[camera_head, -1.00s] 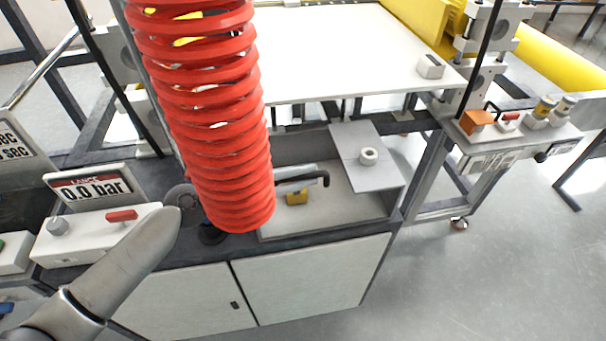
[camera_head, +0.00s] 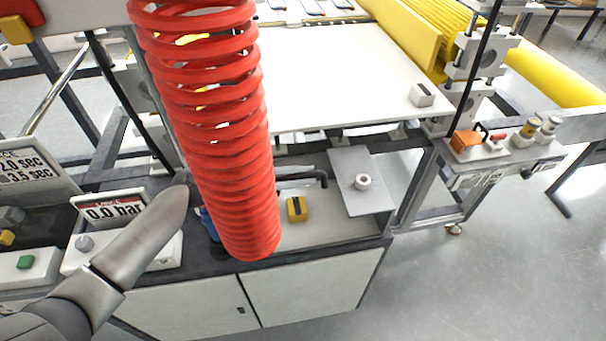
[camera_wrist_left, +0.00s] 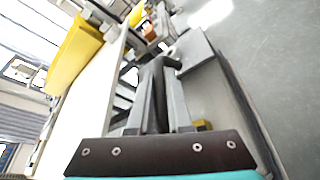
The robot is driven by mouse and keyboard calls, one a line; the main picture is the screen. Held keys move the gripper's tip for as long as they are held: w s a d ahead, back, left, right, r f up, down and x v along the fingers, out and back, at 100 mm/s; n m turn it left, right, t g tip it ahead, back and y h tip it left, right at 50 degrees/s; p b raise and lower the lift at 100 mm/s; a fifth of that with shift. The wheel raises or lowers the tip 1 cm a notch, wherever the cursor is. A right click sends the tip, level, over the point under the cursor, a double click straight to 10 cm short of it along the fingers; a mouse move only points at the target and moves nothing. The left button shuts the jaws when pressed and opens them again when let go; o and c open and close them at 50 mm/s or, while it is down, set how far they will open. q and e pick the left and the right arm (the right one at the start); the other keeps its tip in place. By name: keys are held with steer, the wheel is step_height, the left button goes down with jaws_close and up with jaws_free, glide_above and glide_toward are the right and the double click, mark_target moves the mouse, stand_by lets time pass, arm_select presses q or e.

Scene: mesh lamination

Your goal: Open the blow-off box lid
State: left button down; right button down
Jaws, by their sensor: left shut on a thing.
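The blow-off box lid is a grey plate (camera_head: 352,162) with a white round knob (camera_head: 362,182). It lies over the right part of the box (camera_head: 355,231), whose left part is uncovered. My left gripper (camera_head: 293,173) is largely hidden behind the red coiled hose. It is shut on a black hooked tube (camera_head: 318,174), whose bent tip is just left of the lid. The left wrist view shows the black tube (camera_wrist_left: 155,88) between my fingers (camera_wrist_left: 158,118), and the lid (camera_wrist_left: 194,50) close beside its tip. My right gripper is not in view.
The red coiled hose (camera_head: 215,130) hangs in front of the box's left side. A yellow block (camera_head: 297,209) is in the box. A white table (camera_head: 335,75) stands behind.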

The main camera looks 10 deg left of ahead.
arm_select(q)
steer(key=r, duration=0.1)
steer(key=w+r+n+p, duration=0.1)
steer(key=w+r+p, duration=0.1)
steer(key=shift+a+r+g, duration=0.1)
steer(key=shift+a+g, duration=0.2)
steer(key=shift+g, duration=0.1)
steer(key=shift+w+a+r+p, duration=0.25)
steer(key=shift+w+r+p, duration=0.3)
steer(key=shift+w+p, duration=0.1)
steer(key=c, duration=1.1)
jaws_free()
steer(key=shift+f, duration=0.1)
steer(key=shift+s+a, duration=0.1)
steer(key=shift+a, duration=0.05)
steer(key=b+v, duration=0.1)
steer(key=v, duration=1.4)
